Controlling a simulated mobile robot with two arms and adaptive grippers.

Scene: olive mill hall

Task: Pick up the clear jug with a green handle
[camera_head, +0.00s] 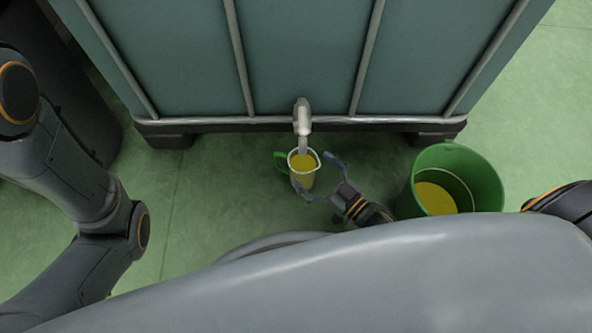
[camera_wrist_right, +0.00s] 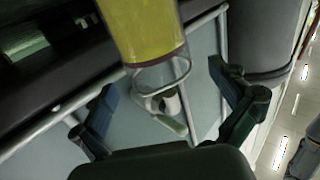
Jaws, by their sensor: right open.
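The clear jug (camera_head: 304,163) stands under the tap of a large tank, with yellow liquid in it and its green handle (camera_head: 281,160) on the left. My right gripper (camera_head: 315,174) is open at the jug's right side, one finger beyond it and one on its near side. In the right wrist view the jug (camera_wrist_right: 146,28) is at the top, cut off by the edge, ahead of the open, empty fingers of my right gripper (camera_wrist_right: 163,85). I cannot tell whether a finger touches it. My left arm shows at the left, but its gripper does not.
A ribbed grey-green tank (camera_head: 300,60) on a dark base stands behind the jug, its pale tap (camera_head: 302,118) directly over the jug. A green bucket (camera_head: 487,183) with yellow liquid stands to the right. Green floor (camera_head: 215,190) is free left of the jug.

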